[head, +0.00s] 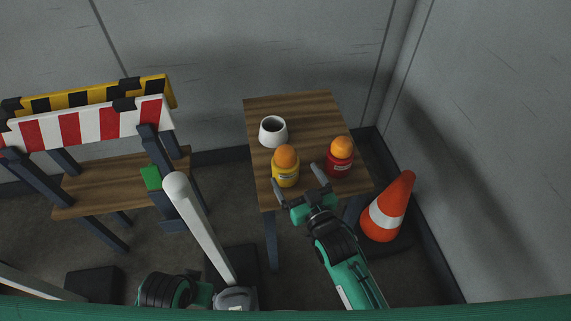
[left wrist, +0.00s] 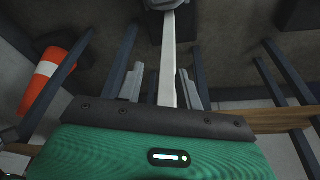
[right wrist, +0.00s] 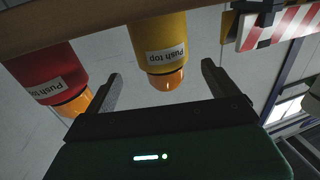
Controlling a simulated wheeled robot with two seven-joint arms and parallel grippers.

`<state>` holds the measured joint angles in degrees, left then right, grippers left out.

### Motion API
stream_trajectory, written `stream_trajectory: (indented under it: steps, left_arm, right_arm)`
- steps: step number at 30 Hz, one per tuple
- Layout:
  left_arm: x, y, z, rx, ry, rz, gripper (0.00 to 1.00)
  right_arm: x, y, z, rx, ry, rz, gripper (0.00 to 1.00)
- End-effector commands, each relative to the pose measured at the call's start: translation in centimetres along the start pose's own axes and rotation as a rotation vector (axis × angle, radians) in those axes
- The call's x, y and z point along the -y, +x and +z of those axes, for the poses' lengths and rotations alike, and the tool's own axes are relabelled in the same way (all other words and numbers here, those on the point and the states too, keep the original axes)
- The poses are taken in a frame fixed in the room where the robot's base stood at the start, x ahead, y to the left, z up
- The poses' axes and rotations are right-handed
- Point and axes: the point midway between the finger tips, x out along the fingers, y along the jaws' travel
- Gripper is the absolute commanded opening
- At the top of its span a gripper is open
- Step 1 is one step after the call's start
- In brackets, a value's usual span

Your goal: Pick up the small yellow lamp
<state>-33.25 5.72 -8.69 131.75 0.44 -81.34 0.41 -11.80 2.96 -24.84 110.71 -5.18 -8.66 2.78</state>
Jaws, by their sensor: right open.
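The small yellow lamp (head: 285,172) has an orange dome and stands upright on the wooden side table (head: 300,104). My right gripper (head: 298,179) is open at the table's front edge, just to the right and front of the yellow lamp. In the right wrist view, which is upside down, the yellow lamp (right wrist: 160,35) with its "Push top" label shows between the open fingers (right wrist: 161,68), not visibly touched. My left gripper (left wrist: 160,68) has its fingers apart in the left wrist view, with a white post (left wrist: 168,60) showing between them; contact cannot be told.
A red lamp (head: 340,163) with an orange dome stands right of the yellow one. A white cup (head: 267,136) stands behind it. An orange cone (head: 386,214) is right of the table. A striped barrier (head: 90,123) and wooden bench (head: 95,185) are left.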

Motion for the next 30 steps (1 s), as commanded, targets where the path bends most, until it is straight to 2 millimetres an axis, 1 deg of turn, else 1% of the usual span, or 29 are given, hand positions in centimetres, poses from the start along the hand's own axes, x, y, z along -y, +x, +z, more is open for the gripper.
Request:
stream_trajectory:
  steps: [1,3,7,11,15,19,23,29,30]
  left_arm:
    - [0.0,-0.1,-0.1,-0.003,0.001,-0.001,0.36]
    - [0.0,-0.3,-0.3,-0.009,0.000,-0.001,0.36]
    - [0.0,-0.8,-0.7,-0.024,0.000,-0.001,0.36]
    - [0.0,-0.8,-0.8,-0.026,-0.001,0.000,0.36]
    - [-0.1,-0.8,-0.7,-0.025,-0.004,0.001,0.36]
    - [-0.1,-1.7,-1.0,-0.036,-0.005,0.002,0.36]
    - [-0.1,-1.9,-1.1,-0.039,-0.005,0.002,0.36]
    - [-0.1,-2.0,-0.9,-0.037,-0.005,0.002,0.36]
    - [-0.1,-1.9,-0.9,-0.037,-0.005,0.002,0.36]
  right_arm:
    - [0.0,0.8,0.0,-0.001,0.001,0.000,0.91]
    - [0.0,1.7,0.0,0.000,0.000,0.000,0.91]
    - [0.0,2.5,0.1,0.001,0.000,0.000,0.91]
    - [0.1,3.4,0.1,0.001,0.001,0.001,0.91]
    - [0.4,5.6,0.3,-0.001,0.001,0.000,0.91]
    - [0.4,7.1,0.3,0.000,0.001,0.000,0.91]
    - [0.4,7.7,0.3,0.001,0.001,0.000,0.91]
    - [0.4,7.7,0.3,0.002,0.001,0.000,0.91]
    - [0.4,7.7,0.3,0.002,0.001,0.000,0.83]
